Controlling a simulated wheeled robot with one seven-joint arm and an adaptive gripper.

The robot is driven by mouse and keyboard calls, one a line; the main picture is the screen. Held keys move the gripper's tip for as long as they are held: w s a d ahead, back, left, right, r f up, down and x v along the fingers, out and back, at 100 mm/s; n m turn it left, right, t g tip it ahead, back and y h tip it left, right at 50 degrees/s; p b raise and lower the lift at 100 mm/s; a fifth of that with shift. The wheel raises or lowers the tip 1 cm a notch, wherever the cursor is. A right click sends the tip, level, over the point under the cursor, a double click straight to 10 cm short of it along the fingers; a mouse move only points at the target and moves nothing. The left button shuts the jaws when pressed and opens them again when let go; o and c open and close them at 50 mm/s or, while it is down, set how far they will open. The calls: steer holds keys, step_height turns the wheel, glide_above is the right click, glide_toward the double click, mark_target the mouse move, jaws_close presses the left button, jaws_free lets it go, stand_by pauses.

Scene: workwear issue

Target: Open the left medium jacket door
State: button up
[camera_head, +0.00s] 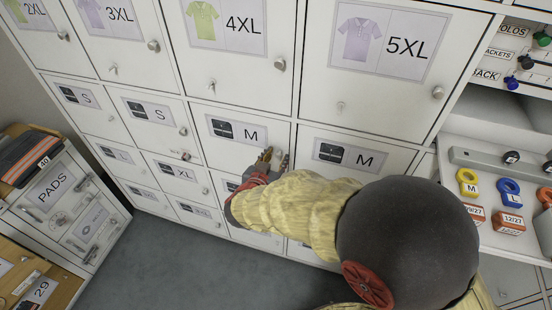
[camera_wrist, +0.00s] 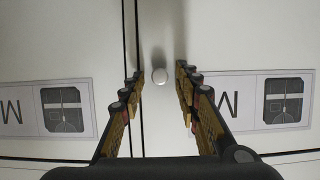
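The left medium jacket door (camera_head: 225,157) is a white locker door with a jacket picture and an M label. It looks shut in the head view. My gripper (camera_head: 272,160) is at its right edge, and its fingers hide the knob there. The wrist view is upside down, so this door (camera_wrist: 230,40) shows on the right. Its round pale knob (camera_wrist: 159,76) sits just beside the door gap, between my open fingers (camera_wrist: 158,82). The fingers stand apart from the knob on both sides.
The right medium jacket door (camera_head: 318,177) is just beside it, shut; it also shows on the left in the wrist view (camera_wrist: 60,40). Shut polo doors are above. An open shelf with coloured tags (camera_head: 507,187) is at right, a PADS cabinet (camera_head: 75,200) at left. Grey floor is clear.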

jaws_close()
stand_by(0.7)
